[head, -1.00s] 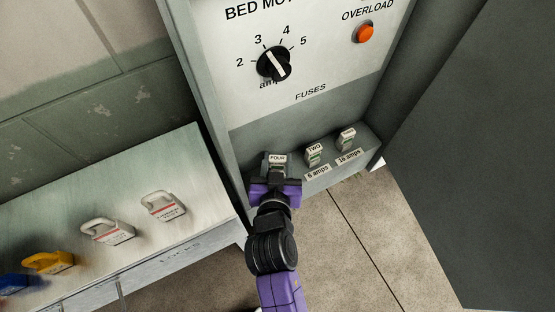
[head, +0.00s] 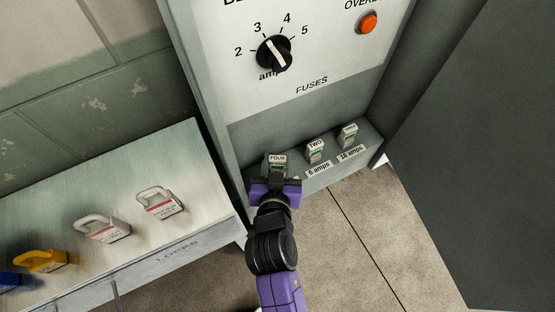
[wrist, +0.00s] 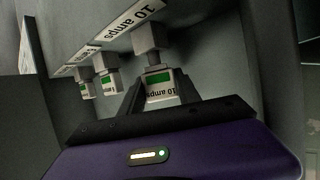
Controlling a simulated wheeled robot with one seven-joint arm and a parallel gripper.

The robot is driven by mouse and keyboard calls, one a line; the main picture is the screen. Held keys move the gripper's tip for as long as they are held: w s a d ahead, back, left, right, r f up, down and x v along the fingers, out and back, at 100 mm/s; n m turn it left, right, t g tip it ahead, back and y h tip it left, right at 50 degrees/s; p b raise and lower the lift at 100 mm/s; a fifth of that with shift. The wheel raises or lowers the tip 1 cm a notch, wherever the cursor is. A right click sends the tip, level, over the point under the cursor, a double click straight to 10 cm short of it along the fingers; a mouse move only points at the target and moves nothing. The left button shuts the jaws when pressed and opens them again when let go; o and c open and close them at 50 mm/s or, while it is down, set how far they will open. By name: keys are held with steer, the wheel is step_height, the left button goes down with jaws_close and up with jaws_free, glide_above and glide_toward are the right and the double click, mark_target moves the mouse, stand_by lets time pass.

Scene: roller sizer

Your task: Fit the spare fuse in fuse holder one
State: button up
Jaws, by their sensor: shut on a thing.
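The spare fuse (head: 277,159), a pale block marked FOUR on its end, is between the fingers of my gripper (head: 276,174). In the wrist view the fuse (wrist: 160,88) shows a green patch and "10 amps". The gripper (wrist: 160,98) is shut on it. The fuse is in line with fuse holder one, the grey block (wrist: 148,40) by the 10 amps label at the left end of the row. In the head view my gripper and the fuse hide this holder.
The fuse marked TWO (head: 315,150) stands to the right by the 6 amps label, and another fuse (head: 347,136) by the 16 amps label. The cabinet has a dial (head: 274,53) and an orange overload button (head: 368,23). Padlocks (head: 160,202) lie on a bench at left.

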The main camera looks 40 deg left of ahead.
steer(key=shift+f+b, duration=0.65)
steer(key=shift+f, duration=0.2)
steer(key=o, duration=1.4)
steer(key=shift+b+v, duration=0.3)
steer(key=shift+v, duration=3.65)
